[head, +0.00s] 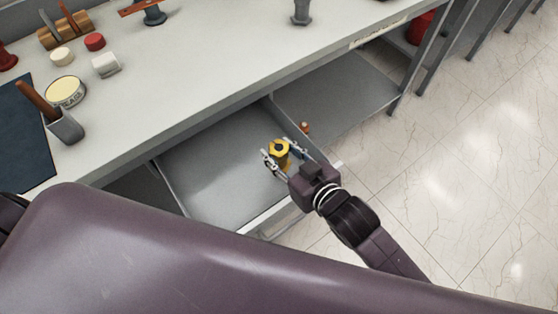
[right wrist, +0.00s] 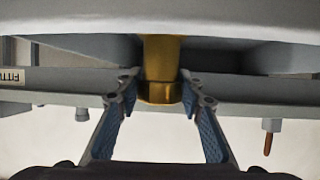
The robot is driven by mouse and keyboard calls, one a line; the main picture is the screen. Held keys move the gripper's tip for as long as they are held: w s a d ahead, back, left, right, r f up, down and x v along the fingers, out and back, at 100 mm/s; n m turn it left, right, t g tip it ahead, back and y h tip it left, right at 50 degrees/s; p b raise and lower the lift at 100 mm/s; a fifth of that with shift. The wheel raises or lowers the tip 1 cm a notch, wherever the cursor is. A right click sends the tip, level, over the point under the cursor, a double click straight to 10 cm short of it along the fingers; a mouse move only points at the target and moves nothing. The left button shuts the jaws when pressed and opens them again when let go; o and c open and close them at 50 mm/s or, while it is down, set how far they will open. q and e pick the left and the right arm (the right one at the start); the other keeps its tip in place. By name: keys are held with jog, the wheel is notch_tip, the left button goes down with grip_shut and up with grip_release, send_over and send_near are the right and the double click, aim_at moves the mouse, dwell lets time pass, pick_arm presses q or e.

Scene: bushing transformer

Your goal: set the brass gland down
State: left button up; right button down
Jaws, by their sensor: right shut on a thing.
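The brass gland (head: 279,149) is a yellow, hex-shaped piece with a dark hole in its top. My right gripper (head: 284,158) is shut on it, with one finger on each side. The gland is over the right part of the open grey drawer (head: 205,165); I cannot tell whether it touches the drawer floor. In the right wrist view the gland (right wrist: 162,75) stands between the fingertips of my right gripper (right wrist: 155,92), its far end hidden by a pale edge. My left gripper is not in view.
The workbench (head: 215,60) above the drawer holds a tin (head: 65,91), a white cylinder (head: 105,65), red and cream caps and a brush holder (head: 65,127). A small orange-brown piece (head: 304,127) is just right of the drawer. Most of the drawer floor is bare.

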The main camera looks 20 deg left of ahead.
aim_at(283, 166)
jog(key=shift+f, duration=2.25)
jog(key=shift+f+b, duration=0.1)
jog(key=shift+b, duration=0.2)
jog(key=c, duration=1.3)
grip_release()
jog(key=v, duration=1.2)
